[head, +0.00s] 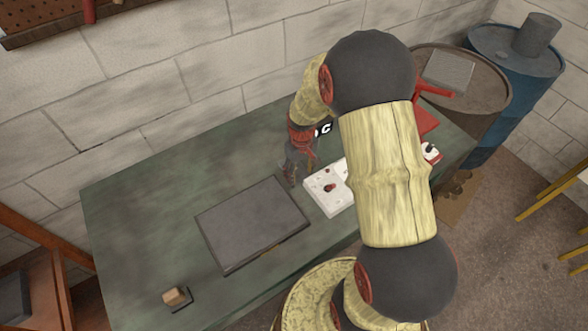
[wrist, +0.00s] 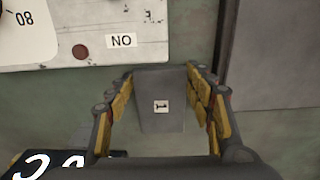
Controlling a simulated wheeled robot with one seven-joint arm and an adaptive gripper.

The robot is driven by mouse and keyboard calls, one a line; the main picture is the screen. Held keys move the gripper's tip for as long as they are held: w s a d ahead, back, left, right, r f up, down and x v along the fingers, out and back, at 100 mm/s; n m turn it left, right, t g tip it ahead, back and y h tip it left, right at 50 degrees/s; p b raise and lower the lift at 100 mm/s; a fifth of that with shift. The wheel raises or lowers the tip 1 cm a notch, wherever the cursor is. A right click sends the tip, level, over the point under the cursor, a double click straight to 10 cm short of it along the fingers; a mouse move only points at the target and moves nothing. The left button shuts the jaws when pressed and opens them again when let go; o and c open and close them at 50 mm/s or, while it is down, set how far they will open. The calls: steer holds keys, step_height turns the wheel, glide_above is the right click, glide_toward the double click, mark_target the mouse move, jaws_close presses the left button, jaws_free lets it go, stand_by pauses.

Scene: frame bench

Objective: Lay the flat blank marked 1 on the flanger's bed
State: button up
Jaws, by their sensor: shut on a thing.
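The grey flat blank marked 1 (wrist: 161,118) is between the fingers of my gripper (wrist: 160,105) in the wrist view, its small white tag facing the camera. My gripper is shut on it, above the green bench. In the head view my gripper (head: 292,172) is over the bench, between the dark flat plate (head: 250,222) and the wall; the blank cannot be made out there. A white panel (head: 322,193) with a red knob is just right of my gripper, partly hidden by my arm. I cannot tell which part is the flanger's bed.
The green bench (head: 130,215) is clear at its left. A small wooden block (head: 175,296) on a dark base stands near its front left. A red part (head: 424,120) shows behind my arm. A brown drum (head: 480,112) and a blue drum (head: 512,70) stand at right.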

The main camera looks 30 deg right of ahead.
steer(key=shift+r, duration=0.8)
steer(key=s+r, duration=0.1)
steer(key=r, duration=0.1)
steer(key=s+r+p, duration=0.1)
steer(key=s+r, duration=0.2)
steer(key=r, duration=0.2)
steer(key=shift+s+d+p, duration=0.15)
steer(key=shift+d+p, duration=0.05)
steer(key=shift+p, duration=0.2)
steer(key=s+r+p, duration=0.1)
steer(key=s+r, duration=0.3)
steer(key=s, duration=0.5)
steer(key=shift+s+d+r, duration=0.2)
steer(key=shift+s+d, duration=0.05)
steer(key=shift+s, duration=0.1)
